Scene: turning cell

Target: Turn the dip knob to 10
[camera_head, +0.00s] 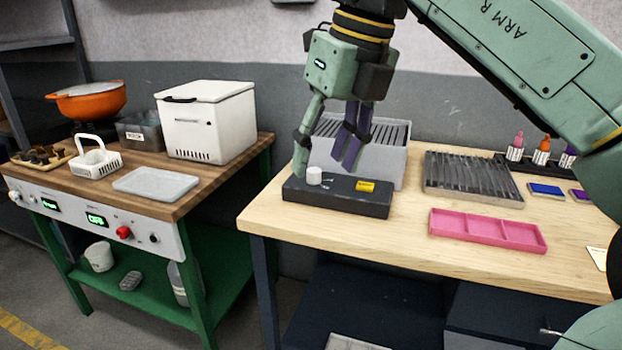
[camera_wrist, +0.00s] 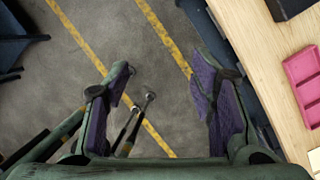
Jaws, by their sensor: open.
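A white control panel (camera_head: 80,222) runs along the front of the left bench. It carries two green-lit displays, a red knob (camera_head: 123,232), a dark knob (camera_head: 154,238) and a pale knob (camera_head: 15,197) at its left end. The labels and display digits are too small to read, so I cannot tell which knob is the dip knob. My gripper (camera_head: 325,155) is open and empty. In the head view it overlaps the dark box on the right bench.
The dark box (camera_head: 340,200) on the right bench bears a white cylinder and a yellow part. A pink tray (camera_head: 487,230) and slatted rack (camera_head: 472,178) lie farther right. The left bench holds an orange pot (camera_head: 90,102), white box (camera_head: 207,120) and pale tray (camera_head: 156,184). A gap separates the benches.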

